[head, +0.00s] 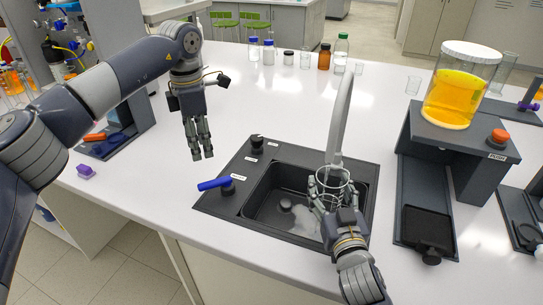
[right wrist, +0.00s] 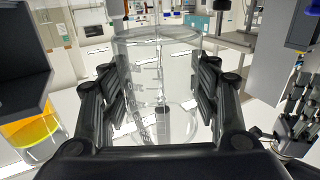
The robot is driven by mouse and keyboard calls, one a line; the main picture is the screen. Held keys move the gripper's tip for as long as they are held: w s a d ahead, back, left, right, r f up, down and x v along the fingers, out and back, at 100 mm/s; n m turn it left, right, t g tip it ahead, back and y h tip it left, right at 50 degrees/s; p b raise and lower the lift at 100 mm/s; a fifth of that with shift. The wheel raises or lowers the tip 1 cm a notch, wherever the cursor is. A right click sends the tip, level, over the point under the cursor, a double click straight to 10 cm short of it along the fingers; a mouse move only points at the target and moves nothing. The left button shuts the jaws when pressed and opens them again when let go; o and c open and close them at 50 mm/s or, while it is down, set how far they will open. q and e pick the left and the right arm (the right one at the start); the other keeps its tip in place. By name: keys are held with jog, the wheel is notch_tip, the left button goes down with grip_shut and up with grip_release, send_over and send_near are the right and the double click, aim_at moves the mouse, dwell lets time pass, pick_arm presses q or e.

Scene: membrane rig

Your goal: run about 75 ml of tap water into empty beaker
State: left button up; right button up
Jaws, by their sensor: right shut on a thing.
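A clear glass beaker (head: 333,180) is upright in my right gripper (head: 330,190), under the spout of the grey tap (head: 342,110) at the sink's right side. In the right wrist view the beaker (right wrist: 158,85) stands between the fingers (right wrist: 160,100), which are shut on it from both sides. I see no clear water level in it, and no stream is distinct. The blue tap lever (head: 214,184) is on the left rim of the dark sink (head: 225,205). My left gripper (head: 203,157) hangs fingers down, open and empty, left of and behind the lever.
A stand with a jar of orange liquid (head: 460,90) is to the right of the sink. Several bottles and glasses line the back of the white bench (head: 290,100). A purple piece (head: 85,171) lies at the left.

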aim_at(334, 202)
jog(key=w, duration=0.4)
jog(key=shift+w+a+f, duration=0.1)
jog(key=shift+w+a, duration=0.05)
jog(key=shift+w, duration=0.05)
jog(key=shift+s, duration=0.1)
jog(key=shift+s, duration=0.1)
dwell(0.9)
jog(key=s, duration=0.7)
jog(key=shift+s+d, duration=0.35)
jog(key=shift+d, duration=0.05)
jog(key=shift+w, duration=0.15)
